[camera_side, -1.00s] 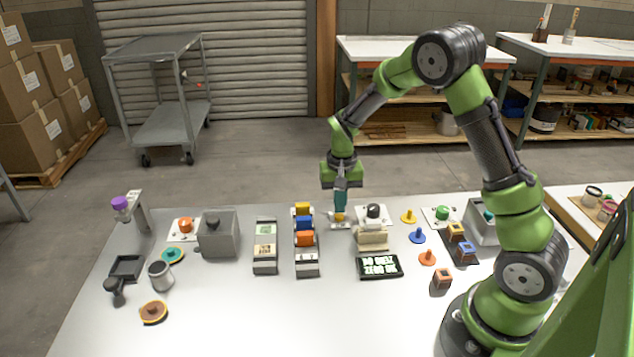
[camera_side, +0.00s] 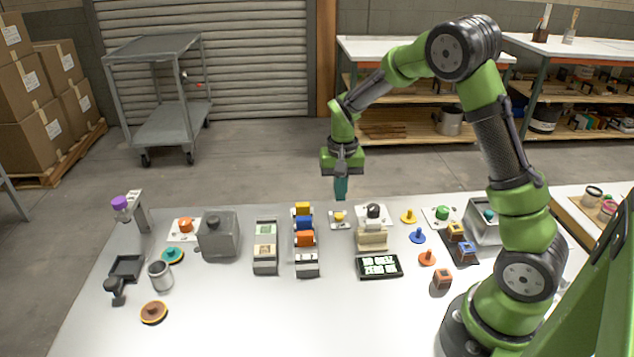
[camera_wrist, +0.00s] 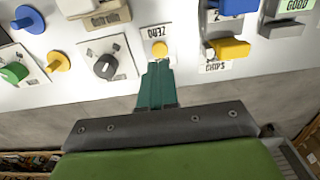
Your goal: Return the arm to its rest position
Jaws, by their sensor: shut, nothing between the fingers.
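My gripper (camera_side: 341,189) is shut and empty, pointing down in the air above the far edge of the white table (camera_side: 215,300). In the wrist view its teal fingers (camera_wrist: 157,82) are together, just below a yellow button (camera_wrist: 159,48) on a white plate in the picture.
A black dial (camera_side: 373,211) and a lit display (camera_side: 379,266) are to the right. A grey box (camera_side: 217,234) stands further left. The air around my gripper is clear.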

